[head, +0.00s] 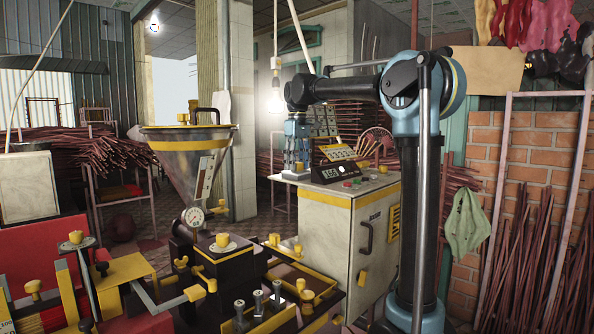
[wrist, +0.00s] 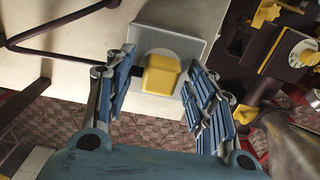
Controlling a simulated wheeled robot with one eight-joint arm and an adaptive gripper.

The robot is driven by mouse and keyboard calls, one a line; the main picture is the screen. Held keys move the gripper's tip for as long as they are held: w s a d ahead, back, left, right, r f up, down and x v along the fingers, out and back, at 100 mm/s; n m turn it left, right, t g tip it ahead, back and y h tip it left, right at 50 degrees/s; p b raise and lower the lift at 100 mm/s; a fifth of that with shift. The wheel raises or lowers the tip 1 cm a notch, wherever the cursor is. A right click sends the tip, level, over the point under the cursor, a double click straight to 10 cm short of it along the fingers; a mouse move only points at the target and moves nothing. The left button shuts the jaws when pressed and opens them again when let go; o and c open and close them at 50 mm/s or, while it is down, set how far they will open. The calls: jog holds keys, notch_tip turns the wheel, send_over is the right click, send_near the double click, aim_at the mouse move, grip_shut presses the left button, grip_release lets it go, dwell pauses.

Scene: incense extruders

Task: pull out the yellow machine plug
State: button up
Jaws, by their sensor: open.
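The yellow plug (wrist: 160,75) shows in the wrist view as a rounded yellow block with a short dark part at its left. It sits against a pale grey box (wrist: 190,42) on a cream surface. My gripper (wrist: 160,72) is open, with one blue finger to the left of the plug and the other to the right, closer to it. I cannot tell whether a finger touches it. In the head view my gripper (head: 297,150) points down at the cabinet's left back edge.
The cream and yellow cabinet (head: 330,235) bears a control panel (head: 340,170). A metal hopper (head: 190,160) on a dark machine stands left of it. A dark bent bar (wrist: 50,38) lies left in the wrist view. Tiled floor (wrist: 60,130) shows below.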

dwell(0.3)
grip_shut()
jog(key=shift+r, duration=0.1)
jog(key=shift+r, duration=2.9)
